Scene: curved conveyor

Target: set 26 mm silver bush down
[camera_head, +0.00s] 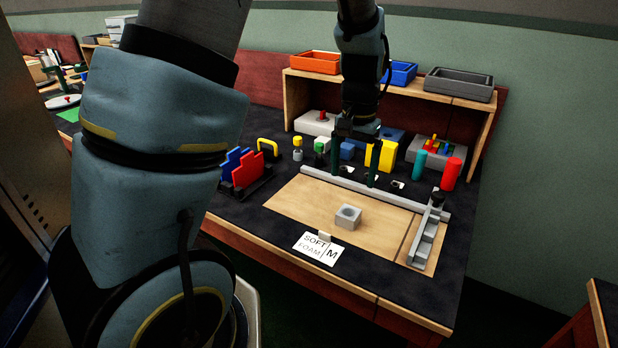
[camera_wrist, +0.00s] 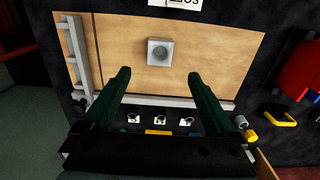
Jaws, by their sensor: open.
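My gripper (camera_head: 353,181) is open, pointing down near the long grey rail (camera_head: 418,203) at the back of the wooden board. In the wrist view my gripper (camera_wrist: 157,76) shows two dark green fingers spread apart, with nothing between them. A square grey block (camera_head: 347,217) with a round recess on top sits on the board, in front of the gripper and apart from it. It also shows in the wrist view as a grey block (camera_wrist: 161,52) beyond the fingertips. I cannot tell whether the silver bush is in the recess. Several small silver-and-black pieces (camera_wrist: 160,119) lie behind the rail.
A stepped grey rack (camera_head: 426,240) stands at the board's right. A card (camera_head: 317,247) reading SOFT FOAM M lies at the front edge. Red and blue pieces (camera_head: 240,168), a yellow block (camera_head: 388,155) and teal and red cylinders (camera_head: 450,174) stand around. The board's front left is clear.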

